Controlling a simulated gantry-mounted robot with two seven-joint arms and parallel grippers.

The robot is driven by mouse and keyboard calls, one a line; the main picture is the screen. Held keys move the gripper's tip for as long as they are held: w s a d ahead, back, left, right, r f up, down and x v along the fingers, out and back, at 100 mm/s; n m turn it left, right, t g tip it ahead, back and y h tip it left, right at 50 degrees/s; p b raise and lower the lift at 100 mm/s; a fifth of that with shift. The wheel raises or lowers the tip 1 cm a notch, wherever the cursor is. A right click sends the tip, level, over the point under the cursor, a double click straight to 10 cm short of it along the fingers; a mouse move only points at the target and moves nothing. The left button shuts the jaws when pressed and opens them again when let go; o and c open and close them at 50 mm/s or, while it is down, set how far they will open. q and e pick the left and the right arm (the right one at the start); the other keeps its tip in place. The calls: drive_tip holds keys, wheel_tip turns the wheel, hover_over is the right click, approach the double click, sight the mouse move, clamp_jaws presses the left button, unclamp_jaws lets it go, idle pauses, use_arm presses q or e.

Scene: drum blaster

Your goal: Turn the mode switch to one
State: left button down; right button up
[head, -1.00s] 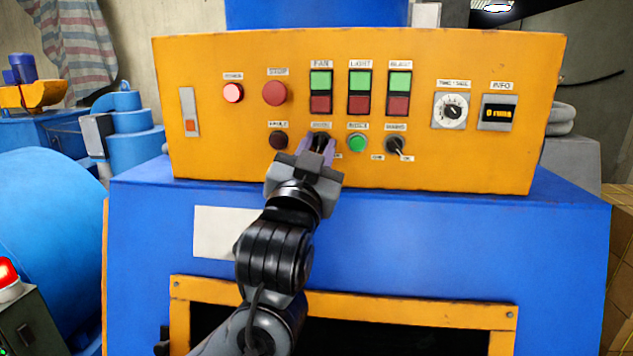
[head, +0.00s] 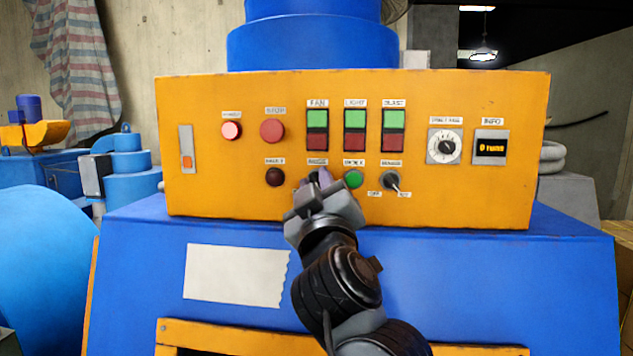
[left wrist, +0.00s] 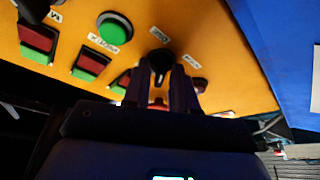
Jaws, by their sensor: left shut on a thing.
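The orange control panel (head: 230,205) fills the middle of the head view. The mode switch sits in its lower row, between a dark red button (head: 275,177) and a green button (head: 353,178). My left gripper (head: 318,182) covers the switch in the head view. In the left wrist view the switch shows as a dark knob (left wrist: 160,62) between the two fingers of my left gripper (left wrist: 168,88), which is shut on it. The switch's pointing direction is hard to read. My right gripper is not in view.
A toggle switch (head: 391,181) sits right of the green button, close to my gripper. Fan, light and blast switch pairs stand above, with a red stop button (head: 272,131) at upper left. A timer dial (head: 445,147) and an info display (head: 491,147) are at right.

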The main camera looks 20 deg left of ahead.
use_arm(q)
drive_tip(key=shift+r+n+g+y, duration=0.15)
drive_tip(key=shift+n+g+y, duration=0.15)
drive_tip(key=shift+n, duration=0.8)
drive_tip(key=c, duration=1.2)
unclamp_jaws()
drive_tip(key=b+v, duration=0.2)
drive_tip(key=v, duration=0.8)
drive_tip(key=shift+s+d, duration=0.2)
drive_tip(key=shift+s, duration=0.2)
